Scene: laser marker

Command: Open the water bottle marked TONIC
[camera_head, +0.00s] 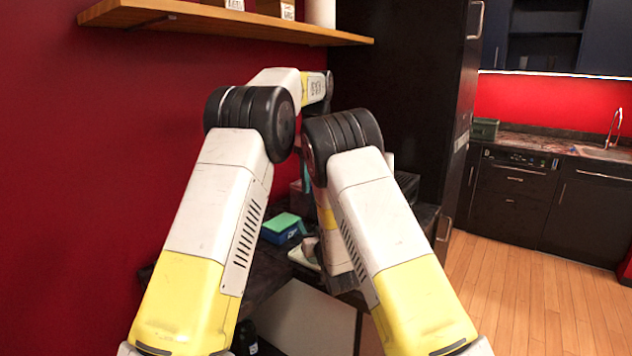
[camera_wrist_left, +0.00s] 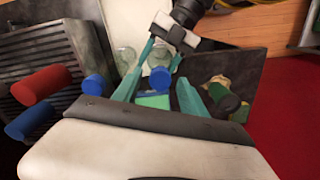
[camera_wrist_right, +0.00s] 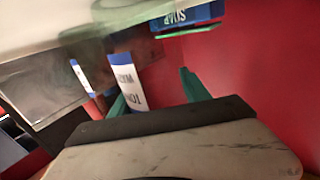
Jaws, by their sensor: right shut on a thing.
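In the left wrist view, my left gripper (camera_wrist_left: 158,92) has its teal fingers spread apart. A bottle with a blue cap (camera_wrist_left: 160,78) shows between and beyond them. My right gripper (camera_wrist_left: 163,58) comes in from the top there, its fingers around that bottle. In the right wrist view, my right gripper (camera_wrist_right: 155,95) is shut on a bottle with a white label (camera_wrist_right: 125,78). In the head view my arms hide the bottle and most of both grippers.
A second blue-capped bottle (camera_wrist_left: 95,85) stands close by, left of the held one. Red (camera_wrist_left: 42,84) and blue (camera_wrist_left: 33,119) cylinders lie near a dark slatted rack. A green-topped blue box (camera_head: 281,227) sits on the dark counter. A wooden shelf (camera_head: 225,23) hangs on the red wall.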

